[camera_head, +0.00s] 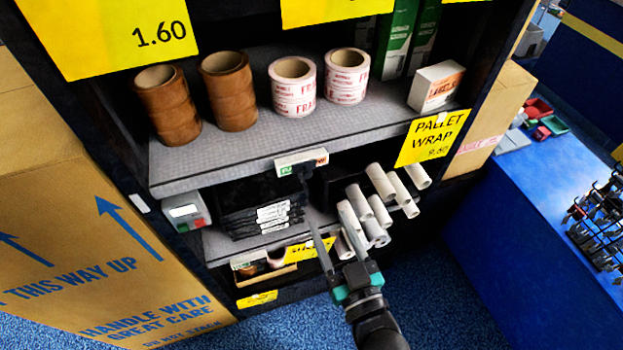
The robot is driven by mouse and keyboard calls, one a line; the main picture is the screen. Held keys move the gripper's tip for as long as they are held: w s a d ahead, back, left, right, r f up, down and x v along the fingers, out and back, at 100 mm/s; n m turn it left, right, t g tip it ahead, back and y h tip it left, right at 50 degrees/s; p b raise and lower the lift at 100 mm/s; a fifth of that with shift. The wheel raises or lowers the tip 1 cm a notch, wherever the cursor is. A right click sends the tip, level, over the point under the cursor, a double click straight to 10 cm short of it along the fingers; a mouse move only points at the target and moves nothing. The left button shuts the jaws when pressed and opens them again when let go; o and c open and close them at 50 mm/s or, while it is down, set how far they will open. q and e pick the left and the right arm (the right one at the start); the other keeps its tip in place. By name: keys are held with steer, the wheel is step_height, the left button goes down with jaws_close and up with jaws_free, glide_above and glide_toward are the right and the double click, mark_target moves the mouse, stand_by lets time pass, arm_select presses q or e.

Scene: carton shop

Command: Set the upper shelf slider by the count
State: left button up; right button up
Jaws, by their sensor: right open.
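The upper shelf slider (301,161) is a small white strip on the upper shelf's front edge. It has a green mark at its left end and a red mark at its right end. A dark piece shows near its middle, but its exact setting is too small to tell. On the shelf above stand two stacks of brown tape (229,92) and two stacks of white-and-red tape (347,77). My right gripper (322,214) is open and below the slider, in front of the lower shelf; one long finger reaches up close to the slider. My left gripper is not in view.
White rolls (381,209) stick out right of my right gripper. Black flat packs (262,213) lie left of it. A labels box (436,86) stands on the upper shelf. A big carton (90,230) fills the left; a blue counter (540,220) stands right.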

mark_target(309, 176)
steer(key=x, duration=1)
steer(key=shift+w+a, duration=0.1)
steer(key=shift+w, duration=0.3)
jaws_close()
stand_by(0.9)
